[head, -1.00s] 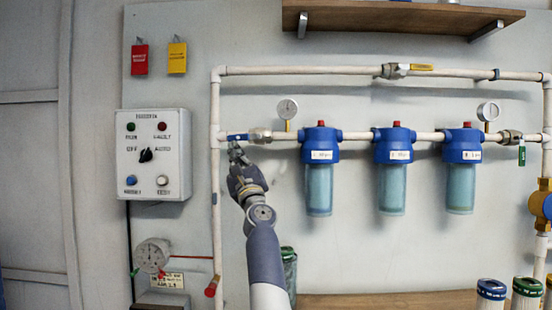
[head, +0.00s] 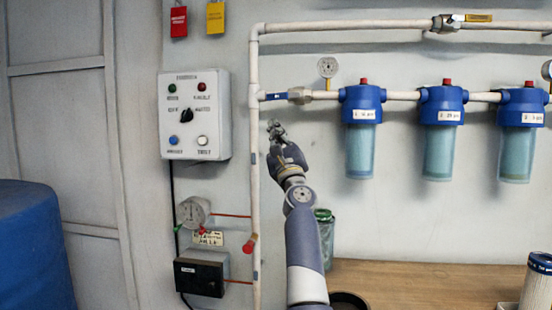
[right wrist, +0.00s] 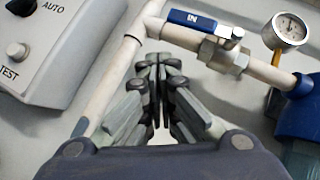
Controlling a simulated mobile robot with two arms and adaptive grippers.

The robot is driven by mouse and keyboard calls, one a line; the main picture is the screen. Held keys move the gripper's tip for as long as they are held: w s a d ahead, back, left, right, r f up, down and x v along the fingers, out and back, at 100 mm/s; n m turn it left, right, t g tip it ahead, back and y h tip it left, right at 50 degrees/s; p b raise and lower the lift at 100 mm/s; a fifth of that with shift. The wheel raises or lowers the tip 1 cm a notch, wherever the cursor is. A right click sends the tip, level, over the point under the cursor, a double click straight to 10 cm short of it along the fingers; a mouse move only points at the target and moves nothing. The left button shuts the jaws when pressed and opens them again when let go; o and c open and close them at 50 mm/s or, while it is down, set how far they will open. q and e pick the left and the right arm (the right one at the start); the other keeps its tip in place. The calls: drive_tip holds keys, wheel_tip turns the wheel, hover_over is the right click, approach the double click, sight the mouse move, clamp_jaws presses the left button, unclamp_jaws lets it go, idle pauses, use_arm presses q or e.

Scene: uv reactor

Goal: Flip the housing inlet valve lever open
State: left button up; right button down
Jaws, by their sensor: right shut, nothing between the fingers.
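The housing inlet valve (head: 300,97) sits on the white pipe left of the first filter housing. Its blue lever (head: 275,96) lies along the pipe, pointing left. In the right wrist view the lever (right wrist: 200,23), marked "IN", runs nearly parallel to the pipe from the metal valve body (right wrist: 222,48). My right gripper (head: 274,126) is shut and empty, a little below the lever and apart from it. In the right wrist view its closed fingers (right wrist: 160,68) point up toward the pipe, below and left of the lever. My left gripper is not in view.
A control box (head: 195,115) is left of the vertical pipe (head: 254,180). A pressure gauge (head: 327,68) stands right of the valve, before the blue-capped filter housings (head: 361,130). A wooden bench (head: 420,285) and a blue drum (head: 30,245) are lower down.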

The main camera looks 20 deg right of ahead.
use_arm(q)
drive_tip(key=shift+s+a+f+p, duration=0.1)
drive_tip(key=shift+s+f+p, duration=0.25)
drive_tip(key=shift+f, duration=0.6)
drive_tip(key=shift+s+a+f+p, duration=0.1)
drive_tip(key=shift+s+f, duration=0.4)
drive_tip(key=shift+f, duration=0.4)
use_arm(e)
drive_tip(key=s+a+f, duration=0.3)
drive_tip(key=s+f, duration=0.2)
drive_tip(key=f, duration=0.1)
drive_tip(key=shift+s, duration=0.3)
drive_tip(key=shift+a, duration=0.1)
